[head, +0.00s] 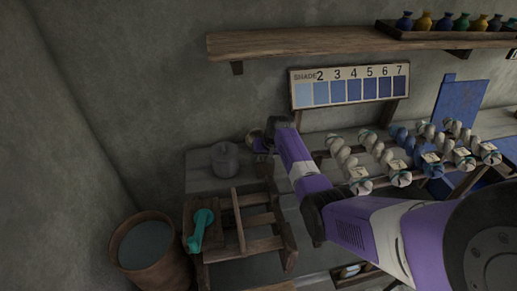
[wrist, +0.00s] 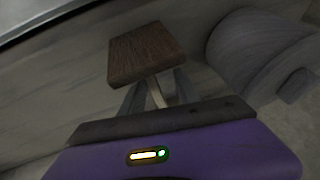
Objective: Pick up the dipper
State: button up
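My gripper (head: 258,141) is at the far end of my arm, just right of a grey lidded pot (head: 225,158) on a small table. In the wrist view, my two dark fingers (wrist: 161,92) run up to a brown wooden block (wrist: 145,52), which hides their tips. A thin pale rod (wrist: 157,92) shows between the fingers. I cannot tell whether this block and rod are the dipper, or whether the fingers close on them. A teal, ladle-like piece (head: 201,229) rests on a wooden frame, well apart from my gripper.
A wooden bucket of liquid (head: 144,245) stands on the floor at left. Skeins of yarn (head: 402,178) hang right of my arm, below a shade card (head: 348,87). A wall shelf (head: 310,42) is above. The grey pot is close at right in the wrist view (wrist: 258,55).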

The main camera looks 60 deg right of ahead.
jog(key=shift+r, duration=0.1)
grip_shut()
